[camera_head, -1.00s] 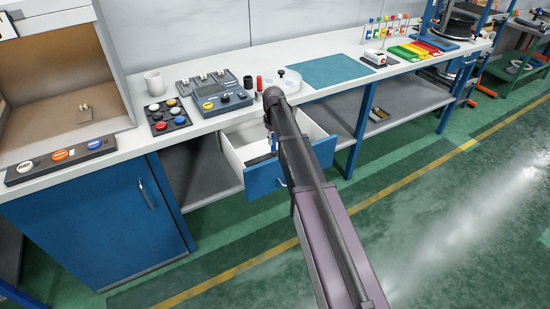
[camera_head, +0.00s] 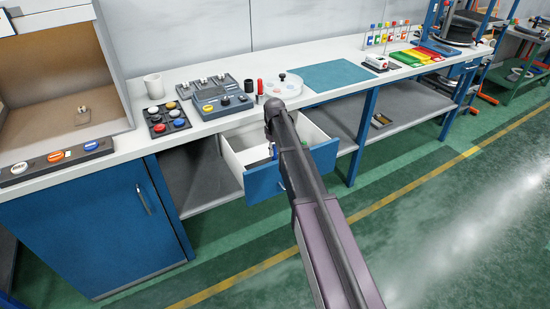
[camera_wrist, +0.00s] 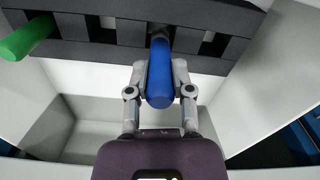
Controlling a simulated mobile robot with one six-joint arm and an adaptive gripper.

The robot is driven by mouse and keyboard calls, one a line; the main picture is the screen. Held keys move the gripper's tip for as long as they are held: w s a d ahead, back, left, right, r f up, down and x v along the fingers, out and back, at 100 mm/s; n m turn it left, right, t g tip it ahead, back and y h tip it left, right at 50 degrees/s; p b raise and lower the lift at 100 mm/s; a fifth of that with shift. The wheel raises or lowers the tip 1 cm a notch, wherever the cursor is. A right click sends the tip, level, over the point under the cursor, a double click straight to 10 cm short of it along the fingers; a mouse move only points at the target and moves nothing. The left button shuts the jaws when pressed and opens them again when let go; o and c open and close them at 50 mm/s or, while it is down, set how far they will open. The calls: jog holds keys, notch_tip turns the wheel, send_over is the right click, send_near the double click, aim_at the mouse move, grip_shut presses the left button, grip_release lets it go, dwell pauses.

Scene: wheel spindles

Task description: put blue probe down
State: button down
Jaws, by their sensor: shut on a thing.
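My gripper (camera_wrist: 159,90) is shut on the blue probe (camera_wrist: 159,78) in the wrist view, with a finger on each side of its blue handle. The far end of the probe meets a dark slotted rack (camera_wrist: 103,27) inside the open drawer (camera_head: 264,180). I cannot tell whether the probe is seated in a slot. A green probe (camera_wrist: 28,37) stands in the rack to the left.
The drawer juts out below the white bench top (camera_head: 225,122). On the bench are a grey control box (camera_head: 223,101), a round white tray (camera_head: 284,86) and a teal mat (camera_head: 337,75). The green floor in front is clear.

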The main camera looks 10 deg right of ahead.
aim_at(274, 157)
jog(key=shift+f+b, duration=1.6)
jog(key=shift+f, duration=0.15)
jog(key=shift+f, duration=0.2)
jog(key=c, duration=0.5)
grip_release()
jog(key=shift+r, duration=0.1)
jog(key=shift+r, duration=0.15)
notch_tip(274, 157, up, 12)
jog(key=p, duration=1.2)
jog(key=s+m, duration=0.5)
jog(key=s, duration=2.4)
jog(key=shift+d+m, duration=0.15)
jog(key=shift+m, duration=0.25)
